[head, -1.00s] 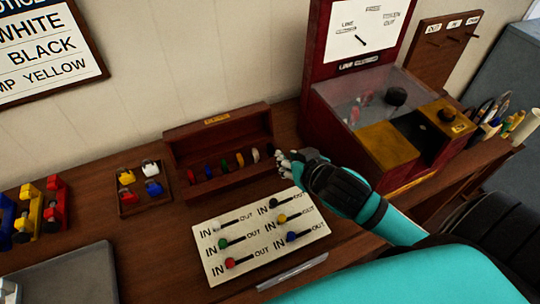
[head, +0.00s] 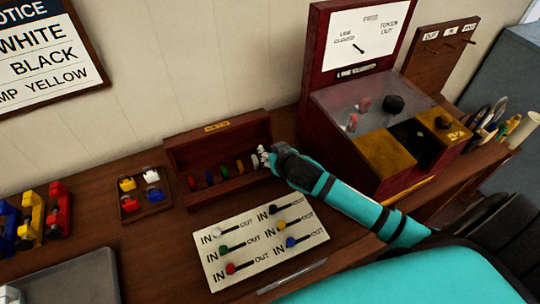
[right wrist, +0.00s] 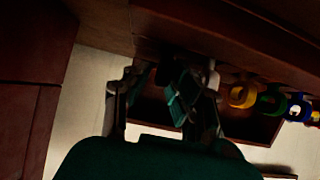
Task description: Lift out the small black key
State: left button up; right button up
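The wooden key box (head: 190,146) stands open at the back of the desk, with a row of small coloured keys in it. My right gripper (head: 264,157) reaches into its right end, where the gripper hides part of the row. In the right wrist view my right gripper's two fingers (right wrist: 166,105) are spread apart. A dark, teal-tinted shape (right wrist: 181,97) shows between them; I cannot tell if it is the small black key or if the fingers touch it. A pale and dark piece of what looks like my left gripper (head: 10,294) shows at the bottom left corner.
A white panel of IN/OUT levers (head: 220,272) lies in front of the box. A small tray (head: 129,217) of coloured pieces is left of it. A red cabinet with a clear cover (head: 318,140) stands right. Coloured levers (head: 58,212) and a grey tray (head: 75,285) are left.

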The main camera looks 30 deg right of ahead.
grip_shut()
jog(key=shift+r, duration=0.1)
dwell(0.3)
